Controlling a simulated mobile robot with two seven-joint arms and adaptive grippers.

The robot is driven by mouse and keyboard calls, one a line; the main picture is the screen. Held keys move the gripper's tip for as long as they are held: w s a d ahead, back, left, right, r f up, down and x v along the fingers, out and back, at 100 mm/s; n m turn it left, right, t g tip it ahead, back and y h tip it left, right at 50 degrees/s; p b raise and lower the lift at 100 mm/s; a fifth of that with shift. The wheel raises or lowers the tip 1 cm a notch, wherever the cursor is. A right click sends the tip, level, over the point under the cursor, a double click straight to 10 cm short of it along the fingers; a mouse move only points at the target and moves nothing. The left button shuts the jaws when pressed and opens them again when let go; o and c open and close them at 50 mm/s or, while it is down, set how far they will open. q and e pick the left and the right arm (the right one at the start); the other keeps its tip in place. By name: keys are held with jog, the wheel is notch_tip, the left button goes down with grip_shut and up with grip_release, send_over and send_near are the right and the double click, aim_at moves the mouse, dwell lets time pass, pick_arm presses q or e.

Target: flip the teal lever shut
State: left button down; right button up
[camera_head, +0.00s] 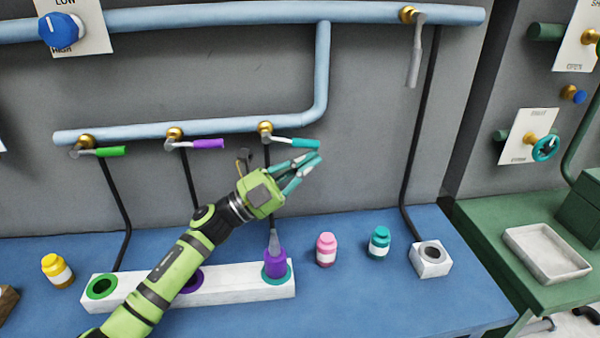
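The teal lever (300,143) sticks out to the right from its brass valve (265,130) on the lower pale blue pipe. It lies near level, tilted slightly down to the right. My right gripper is not in view.
A green lever (112,151) and a purple lever (208,143) sit on the same pipe. Below, a white block (215,293) holds a purple bottle (276,263). Pink (326,249) and teal (379,242) jars stand on the blue bench (420,300).

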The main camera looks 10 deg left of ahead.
pick_arm(q)
jog(key=shift+w+d+r+h+b, duration=0.1)
jog(key=shift+d+r+h+b, duration=0.25)
jog(key=shift+r, duration=0.45)
jog(key=v, duration=0.7)
jog(key=shift+a, duration=0.2)
jog(key=shift+f, duration=0.2)
